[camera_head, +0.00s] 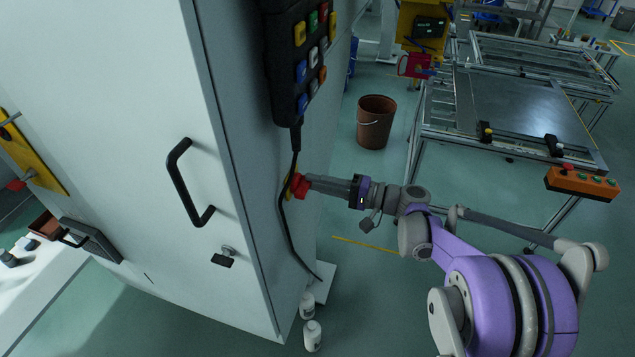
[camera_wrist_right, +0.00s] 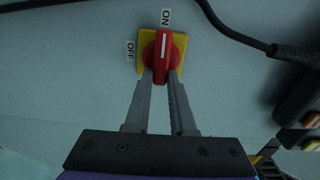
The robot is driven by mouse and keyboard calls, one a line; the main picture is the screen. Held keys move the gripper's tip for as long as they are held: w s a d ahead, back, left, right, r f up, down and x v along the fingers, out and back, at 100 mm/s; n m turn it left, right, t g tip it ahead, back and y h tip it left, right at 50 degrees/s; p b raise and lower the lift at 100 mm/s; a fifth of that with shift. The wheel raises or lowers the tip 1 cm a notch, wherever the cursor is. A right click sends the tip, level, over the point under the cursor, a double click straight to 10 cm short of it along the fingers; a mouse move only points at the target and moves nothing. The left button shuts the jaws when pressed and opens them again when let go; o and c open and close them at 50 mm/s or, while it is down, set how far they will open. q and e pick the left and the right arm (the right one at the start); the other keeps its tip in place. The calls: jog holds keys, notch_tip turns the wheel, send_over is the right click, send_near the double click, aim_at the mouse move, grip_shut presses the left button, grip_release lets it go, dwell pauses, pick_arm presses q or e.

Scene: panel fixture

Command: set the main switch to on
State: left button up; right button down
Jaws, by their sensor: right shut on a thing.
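The main switch is a red rotary handle (camera_wrist_right: 163,48) on a yellow square plate (camera_wrist_right: 148,66), mounted on the grey cabinet side. An ON label (camera_wrist_right: 166,17) sits above it and an OFF label (camera_wrist_right: 130,52) to its left in the right wrist view. The white line on the handle points to ON. My right gripper (camera_wrist_right: 161,78) is shut on the handle, one finger on each side of it. In the head view the red switch (camera_head: 299,185) shows at the tip of my right gripper (camera_head: 310,183), partly hidden. My left gripper is out of view.
A black pendant with coloured buttons (camera_head: 300,60) hangs above the switch, and its cable (camera_head: 284,215) runs down close beside it. White bottles (camera_head: 312,336) stand on the floor below. A brown bucket (camera_head: 375,122) and a metal frame table (camera_head: 510,110) stand behind, right.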

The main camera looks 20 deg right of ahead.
dwell(0.4)
jog(key=c, duration=0.8)
grip_release()
jog(key=shift+o, duration=0.2)
jog(key=v, duration=1)
jog(key=shift+s+d, duration=0.3)
